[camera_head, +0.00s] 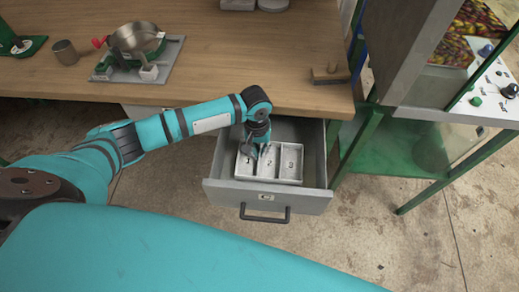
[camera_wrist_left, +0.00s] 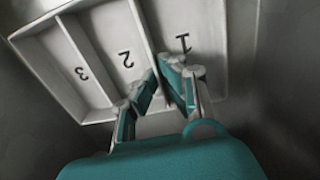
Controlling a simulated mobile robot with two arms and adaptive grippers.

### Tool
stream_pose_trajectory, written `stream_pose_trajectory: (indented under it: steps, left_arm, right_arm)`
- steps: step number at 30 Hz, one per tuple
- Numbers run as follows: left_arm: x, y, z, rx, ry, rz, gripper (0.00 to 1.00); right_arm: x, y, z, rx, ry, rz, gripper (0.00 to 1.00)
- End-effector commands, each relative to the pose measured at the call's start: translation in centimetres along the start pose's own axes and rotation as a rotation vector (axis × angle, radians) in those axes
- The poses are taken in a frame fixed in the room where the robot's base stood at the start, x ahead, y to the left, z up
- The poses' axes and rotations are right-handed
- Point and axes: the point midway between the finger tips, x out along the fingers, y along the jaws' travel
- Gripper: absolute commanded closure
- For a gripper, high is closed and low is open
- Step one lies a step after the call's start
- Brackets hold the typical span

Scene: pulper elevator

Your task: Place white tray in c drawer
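The white tray (camera_head: 268,181), with three compartments numbered 1, 2 and 3, lies inside the open grey drawer (camera_head: 262,200). The drawer front carries a small label that reads C and a dark handle. My left gripper (camera_head: 257,151) reaches down into the tray from above. In the left wrist view, the gripper's fingers (camera_wrist_left: 160,80) close together on the divider between compartments 1 and 2 of the tray (camera_wrist_left: 100,35). Whether the tray rests fully on the drawer floor cannot be told. My right gripper is not in view.
The wooden table (camera_head: 235,60) lies above the drawer. It holds a metal pan on a stand (camera_head: 135,40), a grey cup (camera_head: 65,52) and a small wooden block (camera_head: 330,74). A green-framed machine (camera_head: 425,140) stands close to the drawer's right side.

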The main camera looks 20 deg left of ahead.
Motion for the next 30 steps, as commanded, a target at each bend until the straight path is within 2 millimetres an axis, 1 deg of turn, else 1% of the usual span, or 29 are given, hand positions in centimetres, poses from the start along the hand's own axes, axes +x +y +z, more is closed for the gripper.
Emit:
stream_pose_trajectory:
  steps: [1,6,14,17,20,27,30]
  left_arm:
    - [0.0,0.0,0.0,0.000,0.000,0.000,0.92]
    - [0.0,0.0,0.0,0.000,0.000,0.000,0.71]
    - [-0.1,0.0,0.0,0.000,0.000,0.000,0.71]
    - [-0.8,0.1,-0.1,0.001,0.002,0.002,0.71]
    - [-2.4,0.1,-0.1,0.001,0.002,0.002,0.71]
    - [-7.6,0.1,-0.1,0.001,0.003,0.003,0.71]
    - [-9.4,0.1,0.0,0.002,0.001,0.002,0.71]
  right_arm:
    - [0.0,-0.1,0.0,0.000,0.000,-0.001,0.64]
    - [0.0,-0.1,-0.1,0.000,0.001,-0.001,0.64]
    - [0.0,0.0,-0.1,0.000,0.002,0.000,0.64]
    - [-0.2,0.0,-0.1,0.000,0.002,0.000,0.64]
    - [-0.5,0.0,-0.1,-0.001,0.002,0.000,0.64]
    - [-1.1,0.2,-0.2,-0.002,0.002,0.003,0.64]
    - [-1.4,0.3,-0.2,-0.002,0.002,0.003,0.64]
